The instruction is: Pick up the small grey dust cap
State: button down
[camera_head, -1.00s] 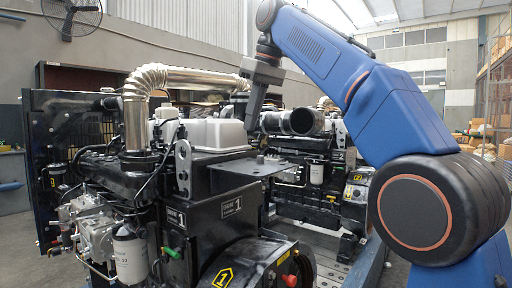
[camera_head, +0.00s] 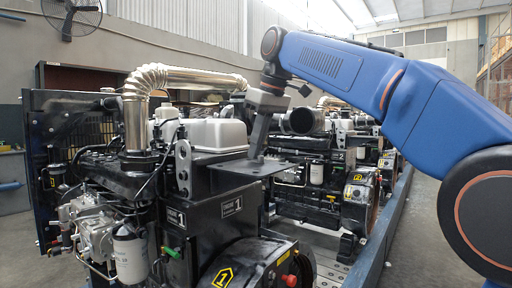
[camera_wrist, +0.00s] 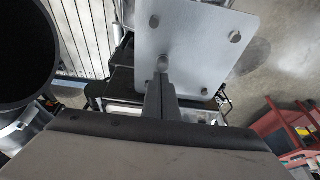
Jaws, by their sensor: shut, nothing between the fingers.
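A small grey rounded piece (camera_wrist: 163,62), which looks like the dust cap, shows at the fingertips in the wrist view, over the metal plate (camera_wrist: 188,30). I cannot tell whether the fingers touch it. My gripper (camera_wrist: 162,78) is shut and points down at the plate, with nothing held. In the head view, my gripper (camera_head: 256,156) reaches down to the dark flat plate (camera_head: 232,169) on engine 1. The cap cannot be made out there, where the fingers cover part of the plate.
Engine 1 (camera_head: 204,199) fills the left, with a shiny exhaust pipe (camera_head: 137,105) and a white tank (camera_head: 217,134). A second engine (camera_head: 318,190) stands behind. In the wrist view, a wide dark pipe opening (camera_wrist: 22,50) is at left and a red cart (camera_wrist: 290,125) at right.

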dwell(0.3)
jog(key=s+d, duration=0.4)
jog(key=d, duration=0.1)
jog(key=shift+s+d, duration=0.15)
jog(key=shift+d, duration=0.1)
